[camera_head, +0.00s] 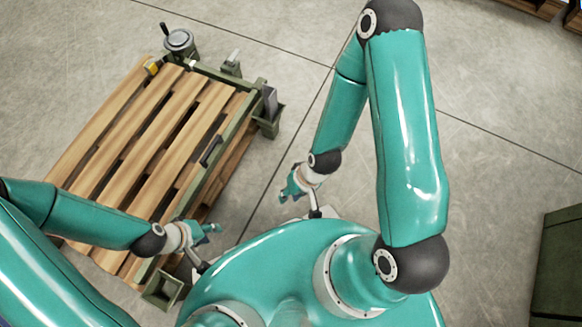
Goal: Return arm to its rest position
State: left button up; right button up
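My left arm (95,222) comes in from the left and reaches over the near edge of the wooden pallet. My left gripper (213,232) hangs just right of the pallet's near right corner, close to my body. My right arm (408,140) rises on the right, bends at a raised elbow and runs back down. My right gripper (286,190) is over the floor in front of my body, apart from the pallet. I see nothing held in either gripper. The fingers are too small to tell open from shut.
The slatted pallet (128,148) stands at the left. A round handwheel device (179,41), a small yellow item (151,67) and green metal brackets (268,105) are along its far and right edges. A dark green box (560,265) is at lower right. Bare concrete floor (500,100) lies between.

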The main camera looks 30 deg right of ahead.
jog(key=shift+r, duration=0.1)
notch_tip(320, 180, up, 33)
jog(key=p, duration=3.3)
jog(key=shift+r+p, duration=0.15)
jog(key=shift+p, duration=0.15)
jog(key=shift+d, duration=0.1)
